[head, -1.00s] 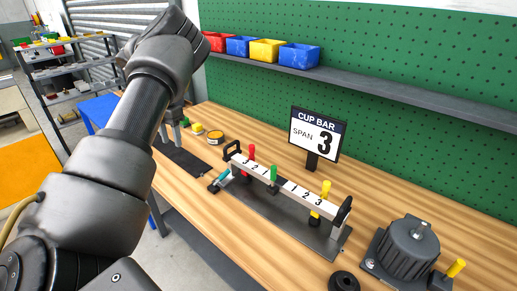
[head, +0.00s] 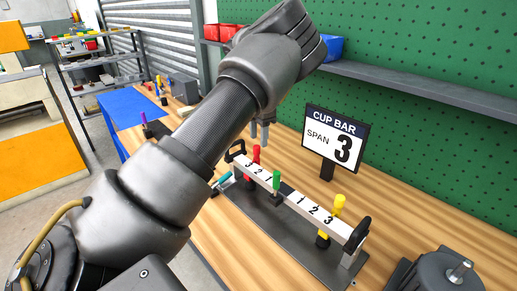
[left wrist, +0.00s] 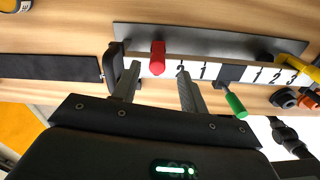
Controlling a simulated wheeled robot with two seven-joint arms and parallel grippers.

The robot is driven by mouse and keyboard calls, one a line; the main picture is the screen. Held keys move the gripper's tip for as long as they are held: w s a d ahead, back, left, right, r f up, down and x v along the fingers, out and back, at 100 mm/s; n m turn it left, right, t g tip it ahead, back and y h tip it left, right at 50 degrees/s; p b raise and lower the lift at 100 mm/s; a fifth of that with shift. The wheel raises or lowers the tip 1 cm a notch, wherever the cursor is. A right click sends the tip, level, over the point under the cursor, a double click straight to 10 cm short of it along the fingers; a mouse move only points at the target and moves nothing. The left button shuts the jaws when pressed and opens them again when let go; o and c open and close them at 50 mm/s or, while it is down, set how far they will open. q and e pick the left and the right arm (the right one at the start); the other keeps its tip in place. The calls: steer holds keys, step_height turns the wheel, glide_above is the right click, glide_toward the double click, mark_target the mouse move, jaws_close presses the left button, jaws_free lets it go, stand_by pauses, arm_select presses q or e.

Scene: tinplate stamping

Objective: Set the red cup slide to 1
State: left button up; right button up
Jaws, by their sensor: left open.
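The white cup bar (head: 312,207) stands on a dark base plate, marked 3, 2, 1 on its left half and 1, 2, 3 on its right. The red cup slide (head: 256,153) is on the left half, near the 3 and 2. In the left wrist view, the red handle (left wrist: 157,58) stands left of the 2 and appears to cover the 3. My left gripper (head: 261,132) is open just behind the bar's left end in the head view. In the left wrist view its fingers (left wrist: 158,75) are apart, one on each side of the red handle; contact cannot be told.
A green handle (head: 276,180) stands at the bar's middle and a yellow one (head: 338,205) on its right half. A sign (head: 335,139) reading "CUP BAR SPAN 3" stands behind. A grey motor-like part (head: 437,272) is at the lower right.

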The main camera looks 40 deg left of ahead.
mark_target(257, 146)
arm_select(q)
steer(key=f, duration=0.4)
steer(key=shift+s+a, duration=0.25)
steer(key=shift+s, duration=0.05)
steer(key=shift+f+p, duration=0.3)
steer(key=shift+f, duration=0.05)
steer(key=shift+w+d+f, duration=0.1)
steer(key=shift+f, duration=0.2)
jaws_close()
arm_select(e)
steer(key=shift+w+a+r, duration=0.1)
steer(key=shift+w+r, duration=0.3)
steer(key=shift+w, duration=0.1)
